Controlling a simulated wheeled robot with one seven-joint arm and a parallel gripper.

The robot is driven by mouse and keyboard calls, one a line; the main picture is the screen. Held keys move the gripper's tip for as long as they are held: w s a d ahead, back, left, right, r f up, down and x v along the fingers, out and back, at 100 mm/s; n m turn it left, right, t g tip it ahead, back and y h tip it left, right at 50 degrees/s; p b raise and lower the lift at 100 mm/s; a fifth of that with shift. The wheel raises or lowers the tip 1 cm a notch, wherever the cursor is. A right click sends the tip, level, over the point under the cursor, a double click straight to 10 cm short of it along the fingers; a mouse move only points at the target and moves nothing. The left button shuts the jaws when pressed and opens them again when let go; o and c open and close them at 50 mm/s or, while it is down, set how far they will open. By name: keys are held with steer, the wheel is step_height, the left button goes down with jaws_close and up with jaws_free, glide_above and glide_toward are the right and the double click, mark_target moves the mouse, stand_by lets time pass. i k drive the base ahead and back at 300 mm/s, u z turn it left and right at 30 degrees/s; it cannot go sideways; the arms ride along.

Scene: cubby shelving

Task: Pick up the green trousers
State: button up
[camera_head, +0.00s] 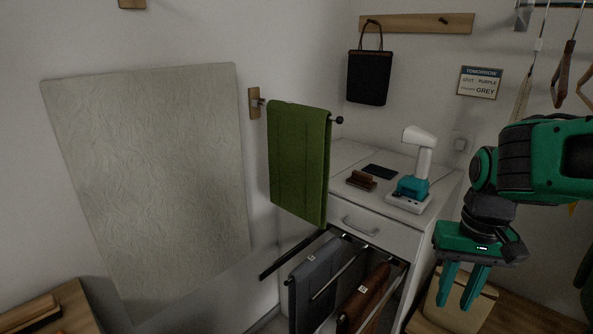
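The green trousers (300,160) hang folded over a dark bar on the wall, left of the white cabinet. Their lower end hangs just above a pulled-out trouser rack (272,268). My gripper (463,303) is at the right, pointing down, with its two green fingers apart and nothing visible between them. It is well to the right of the trousers and lower than most of them.
Grey trousers (312,285) and brown trousers (370,297) hang on the rack. A white cabinet (375,225) bears a white and teal device (415,180) and a brown brush (361,180). A black bag (368,78) hangs above. A tan box (450,315) stands behind my gripper.

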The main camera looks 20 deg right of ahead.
mark_target(299, 136)
steer(key=u, duration=2.1)
steer(key=k, duration=0.95)
steer(key=z, duration=1.45)
steer(key=i, duration=1)
